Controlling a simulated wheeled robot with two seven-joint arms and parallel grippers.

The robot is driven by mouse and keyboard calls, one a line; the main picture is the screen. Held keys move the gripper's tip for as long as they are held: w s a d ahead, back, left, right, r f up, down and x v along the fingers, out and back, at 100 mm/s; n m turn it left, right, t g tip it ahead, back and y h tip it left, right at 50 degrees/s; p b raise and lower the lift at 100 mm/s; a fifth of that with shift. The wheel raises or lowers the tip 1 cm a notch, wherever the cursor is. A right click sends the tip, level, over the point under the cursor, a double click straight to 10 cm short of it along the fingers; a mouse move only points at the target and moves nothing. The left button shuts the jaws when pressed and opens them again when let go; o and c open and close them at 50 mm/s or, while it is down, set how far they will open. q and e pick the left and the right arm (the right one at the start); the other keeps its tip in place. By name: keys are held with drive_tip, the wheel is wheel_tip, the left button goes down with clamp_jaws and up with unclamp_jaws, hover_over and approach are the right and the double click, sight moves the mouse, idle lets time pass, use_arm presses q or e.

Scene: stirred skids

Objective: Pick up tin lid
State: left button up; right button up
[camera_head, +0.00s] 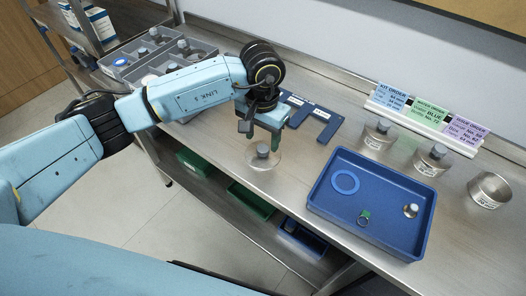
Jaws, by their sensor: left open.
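A tin lid (264,161), a pale, see-through disc with a grey knob on top, lies flat on the steel bench. My left gripper (261,138) is just above and behind the lid in the picture, pointing down. Its fingers are open and nothing shows between them. Whether the fingertips reach the height of the knob is hard to tell. An open tin (489,190) without a lid stands at the far right. My right gripper is out of view.
Blue slotted plates (318,118) lie behind my gripper. Grey bins (150,60) stand left.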

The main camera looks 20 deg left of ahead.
sight(262, 149)
use_arm(q)
drive_tip(key=shift+f, duration=1.95)
drive_tip(key=c, duration=1.2)
